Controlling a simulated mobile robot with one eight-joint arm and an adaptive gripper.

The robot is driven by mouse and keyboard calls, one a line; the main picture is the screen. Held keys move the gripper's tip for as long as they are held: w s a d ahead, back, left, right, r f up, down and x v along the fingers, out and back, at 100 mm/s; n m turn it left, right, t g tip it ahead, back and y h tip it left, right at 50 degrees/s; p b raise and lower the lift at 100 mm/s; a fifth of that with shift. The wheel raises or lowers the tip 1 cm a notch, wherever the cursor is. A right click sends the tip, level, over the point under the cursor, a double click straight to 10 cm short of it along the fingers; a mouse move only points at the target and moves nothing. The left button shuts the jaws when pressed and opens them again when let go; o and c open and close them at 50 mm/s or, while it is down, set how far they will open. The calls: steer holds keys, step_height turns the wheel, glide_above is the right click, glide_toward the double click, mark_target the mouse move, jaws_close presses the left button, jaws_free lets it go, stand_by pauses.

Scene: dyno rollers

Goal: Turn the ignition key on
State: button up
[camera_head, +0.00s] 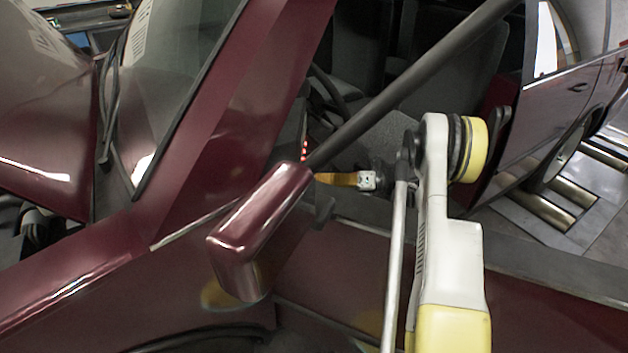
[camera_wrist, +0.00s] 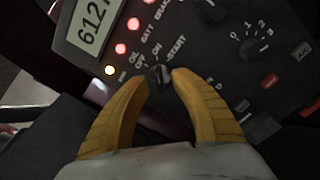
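In the wrist view, the dark ignition key (camera_wrist: 160,76) sits in the dash panel beside the printed OFF, ON and START labels. The two yellow fingers of my gripper (camera_wrist: 161,77) close in from both sides, with their tips against the key. The key's exact angle is hard to read between the tips. In the head view, my gripper (camera_head: 318,177) reaches through the car's side window opening, just behind the door mirror. The key is hidden there.
A numbered knob (camera_wrist: 249,47) is to the right. The maroon door mirror (camera_head: 255,230) and windscreen pillar (camera_head: 235,105) stand close to my gripper.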

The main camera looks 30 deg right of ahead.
steer(key=v, duration=1)
steer(key=shift+s+d, duration=0.2)
steer(key=shift+d, duration=0.05)
